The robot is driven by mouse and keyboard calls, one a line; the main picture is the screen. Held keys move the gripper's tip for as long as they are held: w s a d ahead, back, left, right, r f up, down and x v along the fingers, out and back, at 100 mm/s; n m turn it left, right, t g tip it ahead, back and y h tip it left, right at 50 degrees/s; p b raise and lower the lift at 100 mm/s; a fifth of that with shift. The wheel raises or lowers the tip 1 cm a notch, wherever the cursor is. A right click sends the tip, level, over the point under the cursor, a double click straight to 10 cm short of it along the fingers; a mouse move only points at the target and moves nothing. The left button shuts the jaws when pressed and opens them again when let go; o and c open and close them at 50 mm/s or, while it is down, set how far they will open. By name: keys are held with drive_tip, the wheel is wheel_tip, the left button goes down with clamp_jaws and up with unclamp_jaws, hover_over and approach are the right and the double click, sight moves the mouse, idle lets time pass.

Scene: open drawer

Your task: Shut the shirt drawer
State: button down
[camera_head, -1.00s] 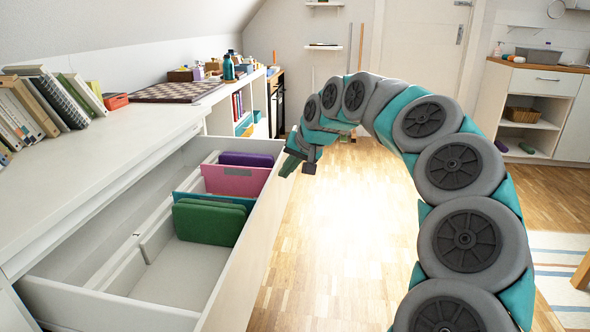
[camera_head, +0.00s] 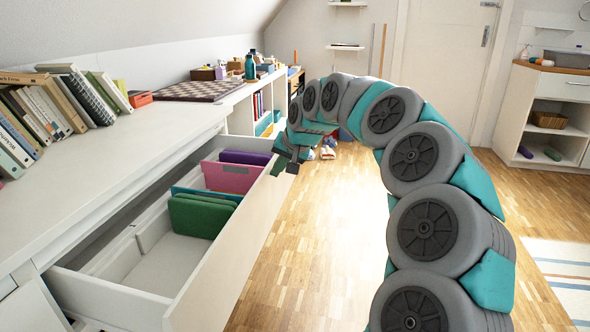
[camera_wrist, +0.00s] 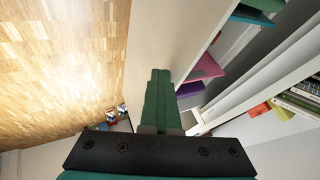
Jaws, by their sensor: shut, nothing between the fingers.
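The open white drawer (camera_head: 238,238) juts out from the long white cabinet. Inside stand folded cloths or shirts: green (camera_head: 199,216), teal, pink (camera_head: 229,178) and purple (camera_head: 246,158). My gripper (camera_head: 283,163) is at the far end of the drawer front, on its outer side. In the wrist view, the shut, empty green fingers (camera_wrist: 160,80) lie over or against the pale drawer front (camera_wrist: 160,30); exact contact is hard to tell. The pink cloth (camera_wrist: 207,68) and purple cloth (camera_wrist: 190,88) show just beyond the front.
Books (camera_head: 60,105) and a chessboard (camera_head: 200,91) stand on the cabinet top (camera_head: 110,165). Wooden floor (camera_head: 310,235) right of the drawer is clear. Small items lie on the floor beyond my gripper. A shelf unit (camera_head: 545,115) stands at the right.

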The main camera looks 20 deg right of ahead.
drive_tip(key=w+a+p, duration=0.2)
drive_tip(key=w+a, duration=0.5)
drive_tip(key=a, duration=0.3)
drive_tip(key=w+a+p, duration=0.2)
drive_tip(key=w+a, duration=0.5)
drive_tip(key=a, duration=0.4)
drive_tip(key=shift+w+a+r, duration=0.1)
drive_tip(key=shift+w+a, duration=0.05)
drive_tip(key=s+d+r+b, duration=0.2)
drive_tip(key=s+d+r, duration=0.4)
drive_tip(key=s+r, duration=0.25)
drive_tip(key=n+g+h, duration=0.1)
drive_tip(key=n+g, duration=0.2)
drive_tip(key=g, duration=0.1)
approach(244, 220)
wheel_tip(244, 220, down, 6)
drive_tip(key=s+a, duration=0.2)
drive_tip(key=s+d+f+n+g, duration=0.1)
drive_tip(key=s+f, duration=0.3)
drive_tip(key=s, duration=0.6)
drive_tip(key=s+d+f+g, duration=0.2)
drive_tip(key=s+f, duration=0.1)
drive_tip(key=s, duration=0.7)
drive_tip(key=s+d+f+n+g+h, duration=0.1)
drive_tip(key=s+f, duration=0.3)
drive_tip(key=s, duration=0.6)
drive_tip(key=shift+s+d+f+n+g, duration=0.3)
drive_tip(key=shift+s+d+f+g, duration=0.1)
drive_tip(key=shift+d, duration=0.2)
